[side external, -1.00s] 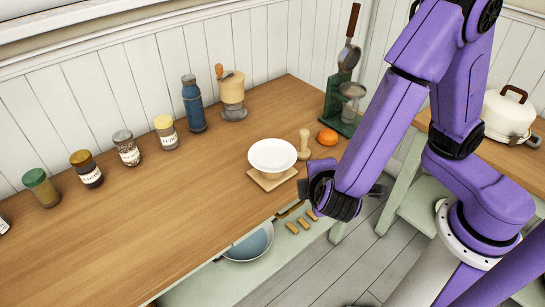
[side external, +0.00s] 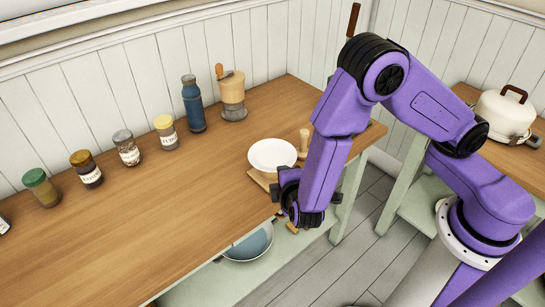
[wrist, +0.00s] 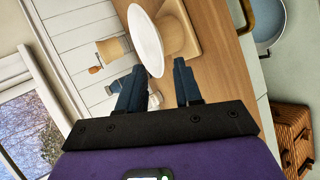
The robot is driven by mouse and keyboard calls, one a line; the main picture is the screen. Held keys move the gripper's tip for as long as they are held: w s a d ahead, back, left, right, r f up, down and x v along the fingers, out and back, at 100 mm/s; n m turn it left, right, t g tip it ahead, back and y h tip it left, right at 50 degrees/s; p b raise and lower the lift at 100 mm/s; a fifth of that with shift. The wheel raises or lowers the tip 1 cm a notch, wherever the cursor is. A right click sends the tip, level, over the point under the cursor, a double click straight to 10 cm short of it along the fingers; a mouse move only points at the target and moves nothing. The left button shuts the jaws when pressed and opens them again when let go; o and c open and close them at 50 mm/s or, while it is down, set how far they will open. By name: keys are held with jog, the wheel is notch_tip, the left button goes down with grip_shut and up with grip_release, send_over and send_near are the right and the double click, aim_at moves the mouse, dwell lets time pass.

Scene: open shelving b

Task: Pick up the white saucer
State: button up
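The white saucer (side external: 272,154) sits on a small wooden stand (side external: 260,180) near the front edge of the wooden counter. In the wrist view the saucer (wrist: 145,40) appears nearly edge-on, its near rim at the gap between my two fingers. My gripper (wrist: 159,66) is open, with one dark finger on each side of that rim. In the side view my gripper (side external: 285,182) is beside the saucer's front right, partly hidden by my wrist. I cannot tell whether the fingers touch the saucer.
A wooden pestle-like piece (side external: 304,141) stands right behind the saucer. A grinder (side external: 233,97), a blue bottle (side external: 194,104) and several jars line the counter's back. A pan (side external: 252,245) is on the lower shelf. The counter's left middle is clear.

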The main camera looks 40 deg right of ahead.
aim_at(273, 156)
jog(key=shift+x, duration=3.35)
grip_shut()
